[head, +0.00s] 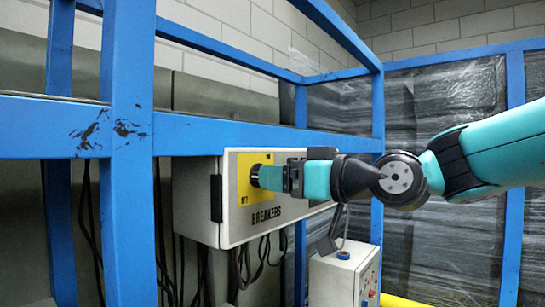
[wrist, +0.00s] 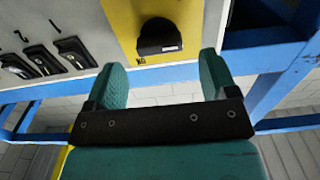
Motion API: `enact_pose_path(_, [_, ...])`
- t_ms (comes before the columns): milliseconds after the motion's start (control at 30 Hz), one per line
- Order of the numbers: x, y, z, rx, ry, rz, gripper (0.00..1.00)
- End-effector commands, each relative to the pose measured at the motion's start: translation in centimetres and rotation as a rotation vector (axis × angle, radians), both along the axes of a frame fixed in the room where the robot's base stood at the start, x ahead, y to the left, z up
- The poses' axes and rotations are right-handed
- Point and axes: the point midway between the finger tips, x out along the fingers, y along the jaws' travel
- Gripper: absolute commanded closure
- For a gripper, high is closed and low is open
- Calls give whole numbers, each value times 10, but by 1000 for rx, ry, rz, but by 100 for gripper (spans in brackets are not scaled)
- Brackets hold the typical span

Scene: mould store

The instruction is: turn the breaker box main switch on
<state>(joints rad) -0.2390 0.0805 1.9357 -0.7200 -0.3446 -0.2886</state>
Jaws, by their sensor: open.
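Several black breaker toggles (wrist: 75,52) sit beside the yellow plate. Blue frame beams (head: 128,130) stand close to the box. A smaller grey control box (head: 333,278) stands below right. Dark cables (head: 245,265) hang underneath.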

Motion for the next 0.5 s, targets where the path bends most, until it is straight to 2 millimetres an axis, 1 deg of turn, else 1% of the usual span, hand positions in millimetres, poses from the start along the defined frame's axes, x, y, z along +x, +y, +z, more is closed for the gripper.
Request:
enact_pose_path(33, [5,7,4,-1,2,2,21])
enact_pose_path(100, [11,14,3,-1,2,3,21])
enact_pose_path(200, [16,21,2,0,0,0,21])
enact_pose_path(300, [19,24,1,0,0,0,21])
enact_pose_path(500, [19,24,0,0,0,0,21])
